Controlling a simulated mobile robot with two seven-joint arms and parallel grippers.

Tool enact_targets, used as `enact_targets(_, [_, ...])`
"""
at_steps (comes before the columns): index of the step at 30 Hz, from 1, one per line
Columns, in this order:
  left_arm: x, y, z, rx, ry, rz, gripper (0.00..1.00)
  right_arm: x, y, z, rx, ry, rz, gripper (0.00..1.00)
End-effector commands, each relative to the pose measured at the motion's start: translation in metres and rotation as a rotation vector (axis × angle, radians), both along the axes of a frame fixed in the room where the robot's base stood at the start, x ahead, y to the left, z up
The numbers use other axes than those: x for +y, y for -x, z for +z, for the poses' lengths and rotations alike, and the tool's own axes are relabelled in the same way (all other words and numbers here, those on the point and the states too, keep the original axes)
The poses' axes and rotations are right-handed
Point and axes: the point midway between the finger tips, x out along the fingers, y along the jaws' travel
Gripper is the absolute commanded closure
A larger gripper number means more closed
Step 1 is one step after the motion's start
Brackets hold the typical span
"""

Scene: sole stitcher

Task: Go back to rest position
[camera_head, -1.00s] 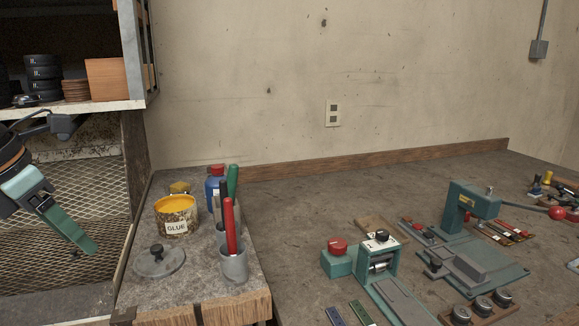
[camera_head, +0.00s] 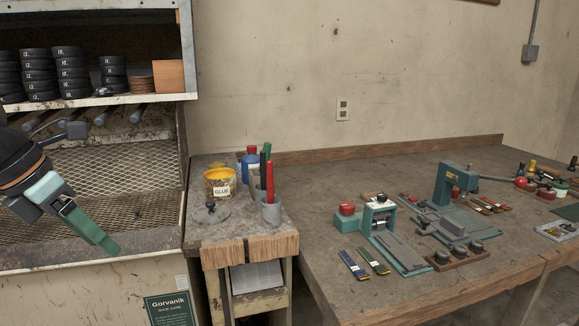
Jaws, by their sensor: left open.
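My left gripper (camera_head: 93,232) comes in from the left. Its green fingers point down and to the right, in front of the mesh bay of the cabinet. It holds nothing that I can see. The fingers overlap from this angle. My right gripper is not in view. The glue tin (camera_head: 220,184) stands open on the small side table, with a round lid (camera_head: 210,213) in front of it. A grey cup (camera_head: 270,211) with red, green and black handled tools stands beside it.
A metal cabinet (camera_head: 185,60) with stacked black rolls (camera_head: 67,72) is at left. The workbench (camera_head: 320,200) at right bears a teal press (camera_head: 455,185), a smaller teal machine (camera_head: 380,218) and brushes. A green Gorvanik sign (camera_head: 169,309) is at the lower front. Free floor is barely visible.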

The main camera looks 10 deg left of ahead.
Motion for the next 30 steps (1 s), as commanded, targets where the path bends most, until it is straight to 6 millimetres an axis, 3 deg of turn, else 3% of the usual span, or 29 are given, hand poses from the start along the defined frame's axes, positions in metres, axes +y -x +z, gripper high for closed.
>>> enact_targets(1, [-0.008,-0.006,-0.016,0.004,0.083,-0.004,0.38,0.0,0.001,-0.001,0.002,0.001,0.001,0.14])
enact_targets(8, [-0.048,-0.032,-0.065,-0.016,0.471,0.038,0.38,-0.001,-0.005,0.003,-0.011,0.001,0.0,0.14])
enact_targets(14, [-0.082,-0.054,-0.111,-0.017,0.907,0.203,0.38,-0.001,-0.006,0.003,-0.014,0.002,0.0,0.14])
enact_targets(23, [-0.101,-0.072,-0.195,0.049,1.479,0.692,0.38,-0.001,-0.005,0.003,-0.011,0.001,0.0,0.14])
enact_targets(30, [-0.112,-0.054,-0.292,0.178,1.779,1.249,0.38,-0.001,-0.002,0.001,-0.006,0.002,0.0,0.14])
